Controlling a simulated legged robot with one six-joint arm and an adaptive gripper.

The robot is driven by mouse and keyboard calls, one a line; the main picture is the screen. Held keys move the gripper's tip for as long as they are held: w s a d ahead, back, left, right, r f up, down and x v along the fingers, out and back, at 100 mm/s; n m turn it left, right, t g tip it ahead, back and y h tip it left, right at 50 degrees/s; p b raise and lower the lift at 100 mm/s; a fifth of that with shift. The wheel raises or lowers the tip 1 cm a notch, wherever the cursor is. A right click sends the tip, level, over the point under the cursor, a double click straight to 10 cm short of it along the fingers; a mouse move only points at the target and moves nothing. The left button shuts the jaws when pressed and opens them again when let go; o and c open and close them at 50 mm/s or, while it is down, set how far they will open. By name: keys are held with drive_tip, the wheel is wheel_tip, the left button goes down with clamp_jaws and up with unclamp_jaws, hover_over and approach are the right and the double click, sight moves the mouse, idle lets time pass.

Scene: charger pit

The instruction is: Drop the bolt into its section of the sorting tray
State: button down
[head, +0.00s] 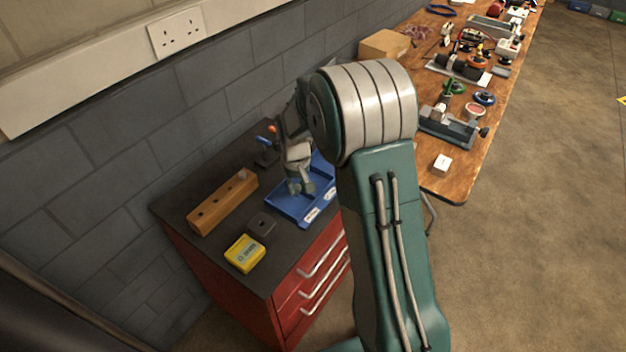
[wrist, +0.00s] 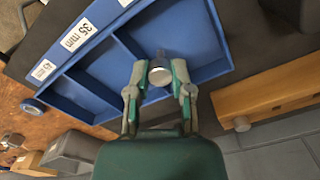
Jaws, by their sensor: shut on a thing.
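The bolt (wrist: 159,72) shows in the wrist view as a round grey head with a darker shank, between my fingertips. My gripper (wrist: 160,82) is shut on it. In the head view my gripper (head: 301,189) is over the blue sorting tray (head: 284,209), and I cannot make out the bolt there. The tray also shows in the wrist view (wrist: 100,72), with dividers and white labels along one edge. One label (wrist: 79,34) reads 35 mm; another (wrist: 43,69) is too small to read surely. The bolt appears over the tray near a divider; its height is unclear.
A wooden block with holes (head: 222,203) lies left of the tray on the dark cabinet top. A small dark block (head: 262,224) and a yellow box (head: 245,253) are nearer the front. A cluttered wooden bench (head: 450,185) stands to the right.

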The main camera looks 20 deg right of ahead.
drive_tip(key=shift+a+f, duration=0.2)
drive_tip(key=shift+f, duration=0.2)
drive_tip(key=shift+c, duration=2.2)
unclamp_jaws()
drive_tip(key=shift+d, duration=0.1)
drive_tip(key=shift+r, duration=0.1)
wheel_tip(320, 180, up, 12)
